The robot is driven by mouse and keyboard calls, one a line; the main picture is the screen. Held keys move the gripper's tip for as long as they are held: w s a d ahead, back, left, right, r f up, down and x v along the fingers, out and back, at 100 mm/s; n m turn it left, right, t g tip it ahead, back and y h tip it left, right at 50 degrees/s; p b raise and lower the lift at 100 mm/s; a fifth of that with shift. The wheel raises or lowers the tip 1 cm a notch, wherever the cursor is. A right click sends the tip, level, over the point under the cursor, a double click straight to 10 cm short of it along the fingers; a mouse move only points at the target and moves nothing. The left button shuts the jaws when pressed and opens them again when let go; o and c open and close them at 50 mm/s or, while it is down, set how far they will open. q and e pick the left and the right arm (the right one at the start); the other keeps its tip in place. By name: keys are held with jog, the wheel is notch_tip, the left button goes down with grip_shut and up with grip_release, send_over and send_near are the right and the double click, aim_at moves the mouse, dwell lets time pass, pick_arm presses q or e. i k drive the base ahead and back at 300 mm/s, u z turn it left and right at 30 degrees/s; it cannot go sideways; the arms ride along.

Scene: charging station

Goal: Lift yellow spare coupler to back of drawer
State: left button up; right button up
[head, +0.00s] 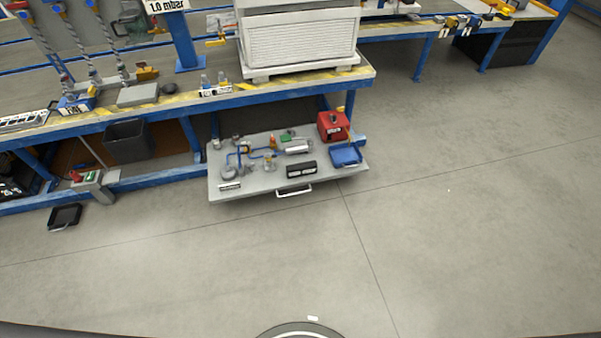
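The grey drawer (330,183) is pulled out below the workbench, with a white handle (294,191) on its front. Several small parts lie on it. A small part with some yellow (268,161) stands near the drawer's middle-left, and a small orange part (273,142) is behind it. I cannot tell for sure which is the yellow spare coupler. Neither of my grippers is in view.
The drawer also holds a red box (333,125) at back right, a blue box (346,156), a black block (301,170) and blue tubing (246,151). The workbench edge (200,97) overhangs its back. Open floor (420,220) lies in front and right.

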aim_at(268, 157)
jog(key=z, duration=0.8)
jog(key=i, duration=1.95)
jog(key=u, duration=0.7)
jog(key=i, duration=0.5)
jog(key=u, duration=0.4)
